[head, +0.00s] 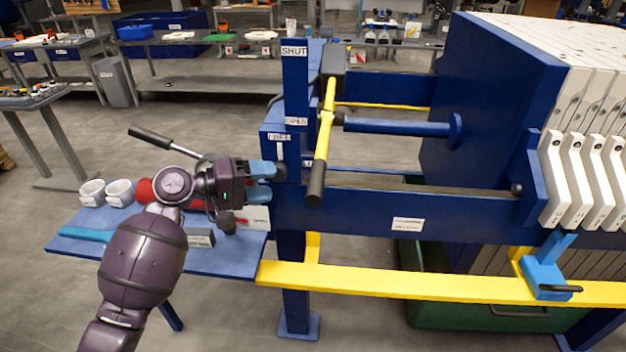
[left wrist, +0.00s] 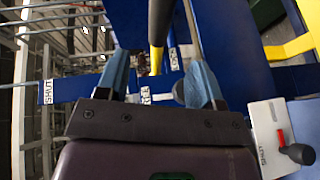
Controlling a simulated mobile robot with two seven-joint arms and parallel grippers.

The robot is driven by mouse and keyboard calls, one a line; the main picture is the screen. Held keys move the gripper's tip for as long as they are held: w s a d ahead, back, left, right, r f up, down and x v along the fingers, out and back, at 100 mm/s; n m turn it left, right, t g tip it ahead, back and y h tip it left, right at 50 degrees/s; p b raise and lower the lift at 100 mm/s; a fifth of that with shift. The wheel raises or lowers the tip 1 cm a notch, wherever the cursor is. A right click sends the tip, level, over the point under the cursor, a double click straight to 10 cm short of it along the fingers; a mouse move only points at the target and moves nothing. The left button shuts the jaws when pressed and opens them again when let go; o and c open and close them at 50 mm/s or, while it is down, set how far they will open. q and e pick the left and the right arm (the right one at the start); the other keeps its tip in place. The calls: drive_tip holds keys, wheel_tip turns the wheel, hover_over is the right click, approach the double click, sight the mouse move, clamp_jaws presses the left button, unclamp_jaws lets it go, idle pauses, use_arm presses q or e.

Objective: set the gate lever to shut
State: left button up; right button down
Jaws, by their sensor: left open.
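A white plate (left wrist: 265,135) marked SHUT, with a red and black lever (left wrist: 290,148), is at the right of the left wrist view. A blue post (head: 296,85) carries the labels SHUT at its top and OPEN lower down. A yellow lever (head: 326,125) with a black grip hangs slanted beside it, its grip low. I cannot tell which is the gate lever. My left gripper (head: 278,172) is open, left of the yellow lever's grip, near the FREE label. A dark knob (left wrist: 180,92) shows by its right finger in the wrist view. My right gripper is not in view.
A blue side table (head: 75,245) holds white cups (head: 105,192) and a red cylinder, partly behind my left arm. A lever with a black handle (head: 150,134) rises behind my left wrist. A yellow rail (head: 430,286) crosses low in front of the blue press frame.

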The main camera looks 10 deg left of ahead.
sight(317, 183)
use_arm(q)
drive_tip(key=shift+g, duration=0.4)
drive_tip(key=x, duration=0.3)
drive_tip(key=p+x, duration=0.1)
drive_tip(key=x, duration=0.3)
drive_tip(key=s+p+x, duration=0.1)
drive_tip(key=x, duration=0.3)
drive_tip(key=shift+d+r, duration=0.1)
drive_tip(key=shift+d, duration=0.2)
clamp_jaws()
